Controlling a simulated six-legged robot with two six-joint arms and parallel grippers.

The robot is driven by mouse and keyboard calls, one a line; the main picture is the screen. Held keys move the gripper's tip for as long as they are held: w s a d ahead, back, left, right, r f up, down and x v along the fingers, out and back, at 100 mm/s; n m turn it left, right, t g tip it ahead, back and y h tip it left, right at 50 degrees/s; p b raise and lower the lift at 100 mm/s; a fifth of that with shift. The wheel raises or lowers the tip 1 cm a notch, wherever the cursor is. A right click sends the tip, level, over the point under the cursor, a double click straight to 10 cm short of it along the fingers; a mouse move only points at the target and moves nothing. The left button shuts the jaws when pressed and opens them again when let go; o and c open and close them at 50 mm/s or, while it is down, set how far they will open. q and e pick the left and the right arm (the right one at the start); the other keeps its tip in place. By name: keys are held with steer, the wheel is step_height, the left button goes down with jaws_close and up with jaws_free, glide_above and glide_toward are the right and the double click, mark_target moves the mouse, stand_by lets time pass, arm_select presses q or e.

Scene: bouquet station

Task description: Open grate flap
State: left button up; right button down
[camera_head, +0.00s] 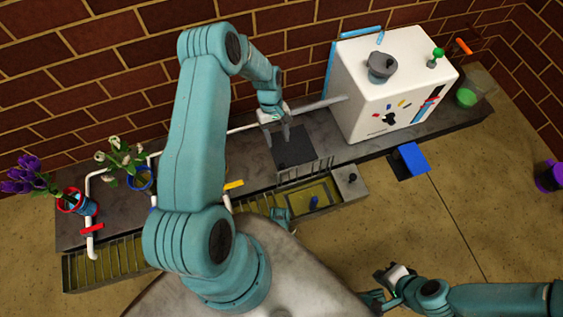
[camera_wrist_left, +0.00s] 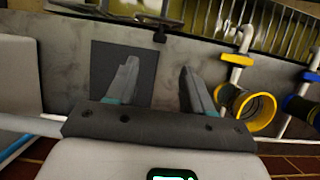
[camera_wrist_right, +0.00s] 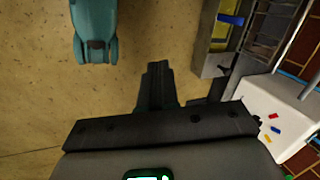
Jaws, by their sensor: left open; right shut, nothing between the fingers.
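The grate flap (camera_head: 306,169), a small barred panel, appears to stand tilted up at the back edge of an open basin (camera_head: 333,185). A blue item (camera_head: 314,202) shows inside the basin. Part of a barred frame (camera_wrist_left: 160,10) shows at the top of the left wrist view. My left gripper (camera_head: 279,138) is open and empty above a dark square plate (camera_head: 296,155) behind the flap; its fingers (camera_wrist_left: 159,68) are apart from the flap. My right gripper (camera_head: 381,274) is shut and empty, low at the right, away from the flap; its fingers (camera_wrist_right: 156,75) are together.
A white box-shaped machine (camera_head: 390,85) stands on the counter right of the plate. Flowers in a red vase (camera_head: 75,203) and a blue holder (camera_head: 140,178) are at the left. White pipes and a yellow-ringed holder (camera_wrist_left: 262,108) are near my left gripper. Open floor lies in front.

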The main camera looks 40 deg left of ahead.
arm_select(q)
steer(key=b+x, duration=0.3)
steer(key=x, duration=0.8)
arm_select(e)
steer(key=shift+t, duration=0.4)
steer(key=f, duration=0.1)
steer(key=w+f, duration=0.2)
steer(key=f, duration=0.1)
steer(key=shift+d, duration=0.35)
arm_select(q)
steer(key=shift+f, duration=0.1)
steer(key=shift+c, duration=0.4)
arm_select(e)
steer(key=shift+r, duration=0.1)
